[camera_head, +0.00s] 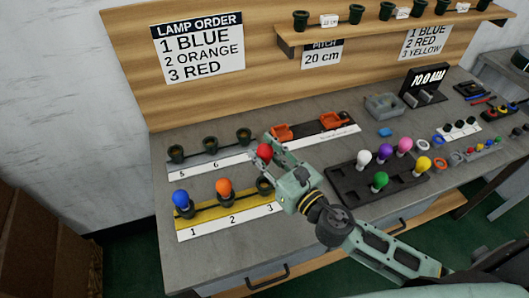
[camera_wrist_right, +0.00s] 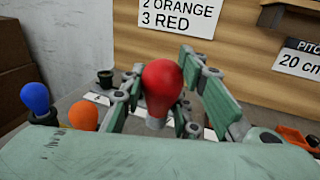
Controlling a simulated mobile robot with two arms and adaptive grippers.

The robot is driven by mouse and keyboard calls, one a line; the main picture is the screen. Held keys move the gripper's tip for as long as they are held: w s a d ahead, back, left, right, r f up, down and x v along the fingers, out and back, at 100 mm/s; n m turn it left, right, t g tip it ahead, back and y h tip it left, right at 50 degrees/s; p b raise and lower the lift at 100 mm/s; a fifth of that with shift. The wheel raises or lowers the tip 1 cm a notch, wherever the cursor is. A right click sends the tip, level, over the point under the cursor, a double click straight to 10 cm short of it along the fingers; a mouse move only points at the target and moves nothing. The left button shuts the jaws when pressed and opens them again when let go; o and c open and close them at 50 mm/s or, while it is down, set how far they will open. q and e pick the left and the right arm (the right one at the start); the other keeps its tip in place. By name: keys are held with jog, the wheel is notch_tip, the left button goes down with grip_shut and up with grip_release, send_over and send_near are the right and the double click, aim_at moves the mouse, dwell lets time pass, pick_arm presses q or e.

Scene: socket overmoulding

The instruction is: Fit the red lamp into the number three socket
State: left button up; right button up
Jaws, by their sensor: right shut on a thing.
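My right gripper (camera_head: 277,153) is shut on the red lamp (camera_head: 264,152) and holds it above the bench, a little above and behind socket 3. The red lamp also shows upright between the fingers in the right wrist view (camera_wrist_right: 162,84). The number three socket (camera_head: 265,186) is dark and empty on the yellow strip (camera_head: 232,219), partly hidden by my gripper. The blue lamp (camera_head: 181,198) stands in socket 1 and the orange lamp (camera_head: 224,188) in socket 2. My left gripper is not in view.
A strip with empty sockets numbered from 5 (camera_head: 176,153) lies behind. A dark tray (camera_head: 345,188) at right holds white, purple, pink, yellow and green lamps. A lamp order sign (camera_head: 198,48) hangs on the back board. Bare bench lies in front of the tray.

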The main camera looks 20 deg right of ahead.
notch_tip(320, 180, down, 2)
jog(key=shift+f+b, duration=0.1)
jog(key=shift+b, duration=0.8)
notch_tip(320, 180, down, 4)
jog(key=b, duration=0.3)
jog(key=shift+r, duration=0.2)
jog(key=shift+f+b, duration=1.25)
jog(key=shift+f, duration=0.05)
dwell(0.9)
jog(key=o, duration=1.1)
jog(key=shift+r, duration=0.1)
jog(key=shift+s, duration=0.1)
jog(key=v, duration=1.2)
